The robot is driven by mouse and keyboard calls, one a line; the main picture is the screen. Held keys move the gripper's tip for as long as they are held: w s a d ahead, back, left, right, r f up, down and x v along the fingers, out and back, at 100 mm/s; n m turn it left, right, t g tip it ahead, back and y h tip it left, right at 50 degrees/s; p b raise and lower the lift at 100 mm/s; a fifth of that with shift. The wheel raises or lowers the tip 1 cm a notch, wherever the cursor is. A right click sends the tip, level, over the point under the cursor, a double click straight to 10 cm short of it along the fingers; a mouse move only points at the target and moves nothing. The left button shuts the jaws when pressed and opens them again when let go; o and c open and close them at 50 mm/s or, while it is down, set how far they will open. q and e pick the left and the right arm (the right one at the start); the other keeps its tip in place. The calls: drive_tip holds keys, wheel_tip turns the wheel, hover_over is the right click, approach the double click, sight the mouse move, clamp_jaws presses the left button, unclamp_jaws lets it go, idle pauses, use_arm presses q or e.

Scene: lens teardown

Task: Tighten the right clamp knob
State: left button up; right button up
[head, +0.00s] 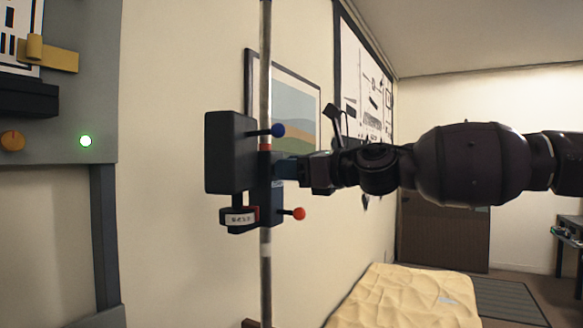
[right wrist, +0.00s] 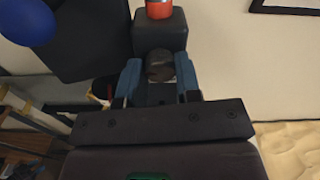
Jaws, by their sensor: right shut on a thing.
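A dark clamp block (head: 266,208) sits on a vertical metal pole (head: 265,80), beside a dark box (head: 230,152). In the right wrist view, the round black clamp knob (right wrist: 160,66) stands out from a dark block (right wrist: 160,32). My right gripper (head: 279,168) comes in from the right at the clamp and hides the knob in the head view. Its blue fingers (right wrist: 159,74) are on both sides of the knob, shut on it. My left gripper is not in view.
A lever with a blue ball (head: 278,130) is just above my right gripper, and a red ball lever (head: 299,213) is below it. A grey panel (head: 100,135) with a green light stands at left. A padded yellow surface (head: 400,300) lies low at right.

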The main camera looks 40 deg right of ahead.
drive_tip(key=m, duration=0.9)
drive_tip(key=shift+m+p, duration=0.3)
drive_tip(key=m, duration=0.3)
drive_tip(key=shift+m, duration=1.9)
drive_tip(key=o, duration=0.9)
